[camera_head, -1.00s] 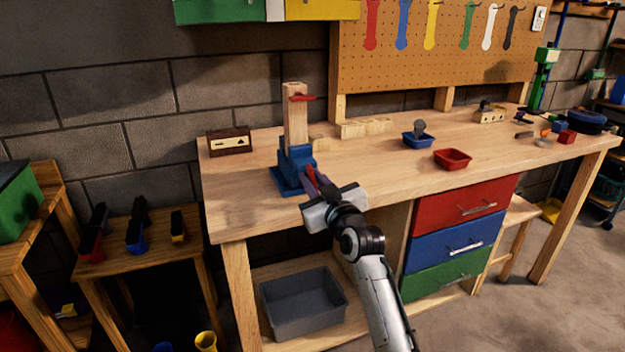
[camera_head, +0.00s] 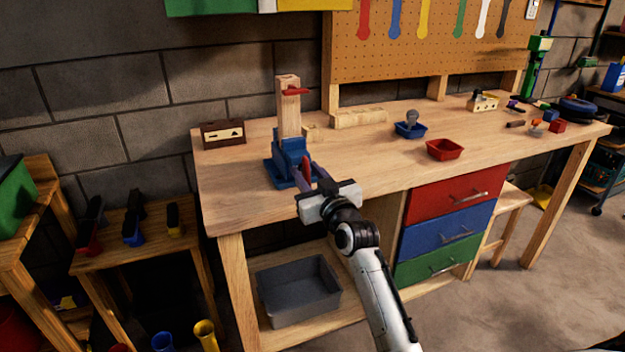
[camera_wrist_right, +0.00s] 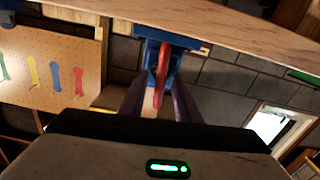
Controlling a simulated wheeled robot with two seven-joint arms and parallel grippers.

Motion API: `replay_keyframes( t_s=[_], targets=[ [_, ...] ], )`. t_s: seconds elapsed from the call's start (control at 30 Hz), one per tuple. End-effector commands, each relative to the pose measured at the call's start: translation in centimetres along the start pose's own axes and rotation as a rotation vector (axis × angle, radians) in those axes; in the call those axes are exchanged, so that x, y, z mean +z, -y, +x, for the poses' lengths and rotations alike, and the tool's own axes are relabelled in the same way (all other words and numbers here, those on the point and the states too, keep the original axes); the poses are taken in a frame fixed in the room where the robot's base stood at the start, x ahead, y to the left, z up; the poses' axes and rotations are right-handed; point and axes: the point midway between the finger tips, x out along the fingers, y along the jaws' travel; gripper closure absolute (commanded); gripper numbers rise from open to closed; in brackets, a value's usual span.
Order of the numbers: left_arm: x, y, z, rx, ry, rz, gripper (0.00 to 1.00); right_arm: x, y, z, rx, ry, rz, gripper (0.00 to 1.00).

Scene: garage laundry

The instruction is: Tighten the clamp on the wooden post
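The wooden post (camera_head: 289,108) stands upright in the blue clamp (camera_head: 290,160) at the left end of the workbench. A red bar (camera_head: 295,91) crosses the post near its top. The clamp's red handle (camera_head: 305,168) points toward me; it also shows in the right wrist view (camera_wrist_right: 159,85). My right gripper (camera_head: 312,174) is at the clamp's front, its purple fingers on either side of the red handle. In the wrist view the fingers (camera_wrist_right: 160,97) are apart with the handle between them; firm contact is not visible. My left gripper is not in view.
On the workbench (camera_head: 370,165) are a wooden box (camera_head: 223,133), a blue bin (camera_head: 410,130) and a red bin (camera_head: 445,149). A grey tub (camera_head: 298,290) sits on the lower shelf. A small side table (camera_head: 135,255) stands at left. The bench's middle is fairly clear.

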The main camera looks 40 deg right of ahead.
Motion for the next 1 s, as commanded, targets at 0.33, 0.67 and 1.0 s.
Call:
replay_keyframes(
  t_s=[0.33, 0.67, 1.0],
  targets=[
    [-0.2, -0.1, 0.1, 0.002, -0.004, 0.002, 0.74, 0.2, 0.0, -6.3, 0.0, 0.003, -0.001, 0.7],
    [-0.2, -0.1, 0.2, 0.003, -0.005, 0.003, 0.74, 0.1, 0.0, -9.8, 0.0, 0.002, 0.0, 0.7],
    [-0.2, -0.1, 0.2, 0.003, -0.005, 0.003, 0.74, 0.4, 0.2, -10.0, -0.005, 0.009, -0.001, 0.7]
  ],
)
